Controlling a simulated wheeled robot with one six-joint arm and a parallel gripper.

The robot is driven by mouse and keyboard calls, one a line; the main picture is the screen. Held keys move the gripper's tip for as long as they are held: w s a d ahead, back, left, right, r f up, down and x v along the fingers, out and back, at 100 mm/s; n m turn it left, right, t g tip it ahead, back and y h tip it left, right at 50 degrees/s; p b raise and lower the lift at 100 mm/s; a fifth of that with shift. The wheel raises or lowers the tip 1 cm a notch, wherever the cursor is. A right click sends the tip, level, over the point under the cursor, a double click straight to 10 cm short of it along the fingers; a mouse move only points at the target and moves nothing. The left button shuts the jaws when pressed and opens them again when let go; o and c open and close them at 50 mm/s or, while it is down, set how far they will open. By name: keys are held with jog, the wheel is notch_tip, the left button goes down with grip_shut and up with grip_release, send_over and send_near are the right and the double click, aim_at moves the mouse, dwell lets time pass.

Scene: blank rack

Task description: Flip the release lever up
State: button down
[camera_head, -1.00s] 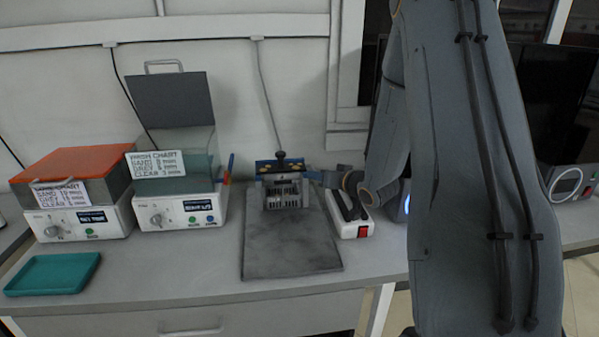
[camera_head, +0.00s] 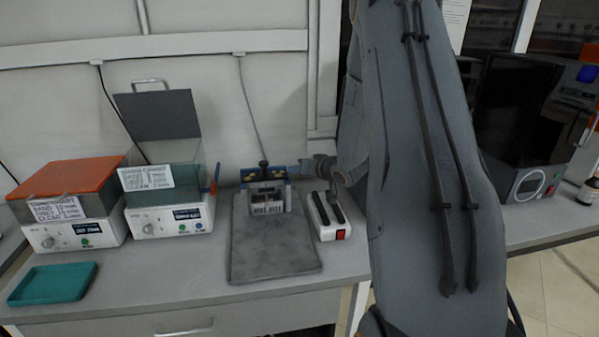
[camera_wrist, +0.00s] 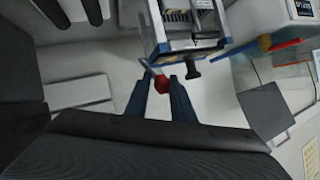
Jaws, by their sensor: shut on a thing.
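The release lever, a thin metal rod with a red tip (camera_wrist: 161,84), sticks out from the side of a blue-and-grey fixture (camera_wrist: 190,42) in the wrist view. My gripper (camera_wrist: 160,80) has its two dark blue fingers on either side of the red tip and is shut on it. The fixture (camera_head: 265,190) stands on the bench in the head view, with a black knob (camera_head: 263,164) on top. My gripper (camera_head: 297,169) reaches its upper right side from the right. The lever itself is too small to make out there.
A grey mat (camera_head: 275,258) lies in front of the fixture. A white power strip (camera_head: 328,217) with a red switch lies close right, below my wrist. Two heated baths (camera_head: 172,222) (camera_head: 75,236) stand left, with a teal tray (camera_head: 52,283) in front.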

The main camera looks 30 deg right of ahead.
jog(key=shift+w+a+r, duration=0.1)
jog(key=shift+w+r, duration=0.2)
jog(key=shift+r, duration=0.1)
jog(key=c, duration=1.9)
grip_release()
jog(key=o, duration=0.3)
jog(key=shift+a+f, duration=0.1)
jog(key=shift+f, duration=0.1)
jog(key=shift+s, duration=0.15)
jog(key=shift+s+d, duration=0.2)
jog(key=shift+b+v, duration=0.7)
jog(key=shift+v, duration=2.9)
jog(key=shift+a, duration=0.15)
